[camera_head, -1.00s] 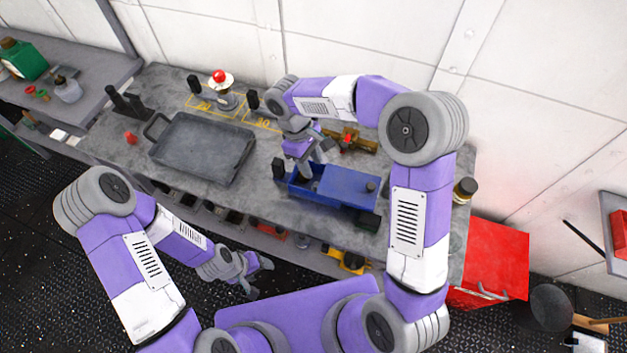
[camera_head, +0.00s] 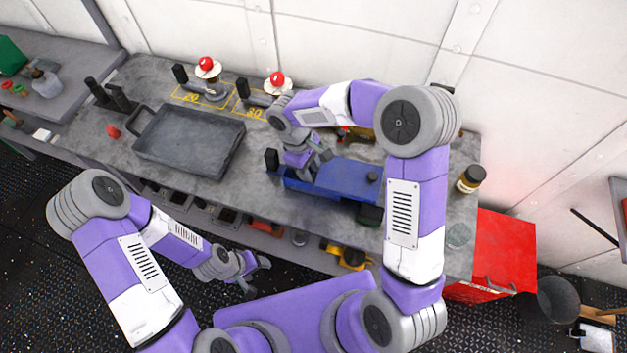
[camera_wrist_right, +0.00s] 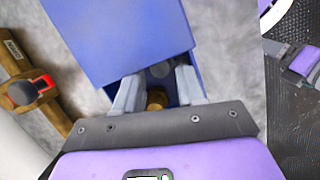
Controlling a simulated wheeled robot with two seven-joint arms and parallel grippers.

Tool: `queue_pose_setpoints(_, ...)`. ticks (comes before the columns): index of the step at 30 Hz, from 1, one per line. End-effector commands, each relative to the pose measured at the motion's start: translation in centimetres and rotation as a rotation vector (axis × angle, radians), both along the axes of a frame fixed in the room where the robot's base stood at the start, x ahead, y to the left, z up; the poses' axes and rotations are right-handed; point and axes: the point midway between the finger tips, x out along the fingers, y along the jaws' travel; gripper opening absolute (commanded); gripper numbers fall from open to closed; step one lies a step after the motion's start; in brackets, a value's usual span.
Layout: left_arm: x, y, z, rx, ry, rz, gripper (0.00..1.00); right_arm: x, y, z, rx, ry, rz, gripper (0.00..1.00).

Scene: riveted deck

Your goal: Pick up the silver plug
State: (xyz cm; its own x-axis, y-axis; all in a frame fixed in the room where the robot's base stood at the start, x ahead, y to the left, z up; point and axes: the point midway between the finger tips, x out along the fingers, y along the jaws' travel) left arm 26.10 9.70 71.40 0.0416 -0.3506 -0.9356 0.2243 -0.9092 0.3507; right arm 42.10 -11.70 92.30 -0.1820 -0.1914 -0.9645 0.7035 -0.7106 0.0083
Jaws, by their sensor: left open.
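A blue box (camera_head: 347,180) sits on the grey bench, partly covered by my right arm. In the right wrist view its flat blue top (camera_wrist_right: 120,35) borders an open compartment. A grey round piece (camera_wrist_right: 160,70), possibly the silver plug, shows inside between my fingertips, with a brass-coloured round piece (camera_wrist_right: 157,99) nearer the palm. My right gripper (camera_wrist_right: 161,76) is open, its fingers reaching down into the compartment on either side of the grey piece; contact is unclear. It also shows in the head view (camera_head: 316,169). My left gripper (camera_head: 256,277) is open and empty, low in front of the bench.
A grey tray (camera_head: 190,142) lies left of the box. Two red-topped devices (camera_head: 207,70) (camera_head: 278,85) stand at the back. A brass-coloured block with a red part (camera_wrist_right: 30,88) lies beside the box. A dark-lidded jar (camera_head: 469,180) stands at the bench's right end.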

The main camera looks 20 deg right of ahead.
Motion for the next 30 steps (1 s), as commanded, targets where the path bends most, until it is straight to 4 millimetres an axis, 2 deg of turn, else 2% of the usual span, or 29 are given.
queue_pose_setpoints(1,0.00,0.00,-0.29,0.000,0.000,0.000,0.66,-0.37,-0.21,-1.36,0.003,0.011,0.000,0.41)
queue_pose_setpoints(3,0.00,0.01,-0.38,0.000,0.000,0.000,0.66,-0.53,-0.36,-1.91,0.002,0.013,-0.001,0.41)
queue_pose_setpoints(11,0.01,0.00,-0.34,0.000,0.000,0.000,0.66,-0.49,-0.36,-1.97,0.002,0.009,0.000,0.41)
queue_pose_setpoints(18,0.01,0.00,-0.34,0.000,0.000,0.000,0.66,-0.47,-0.33,-1.91,0.002,0.008,0.000,0.05)
queue_pose_setpoints(30,-0.01,0.00,-0.10,0.000,0.000,0.000,0.66,-0.14,0.16,-1.31,0.003,0.006,0.001,0.03)
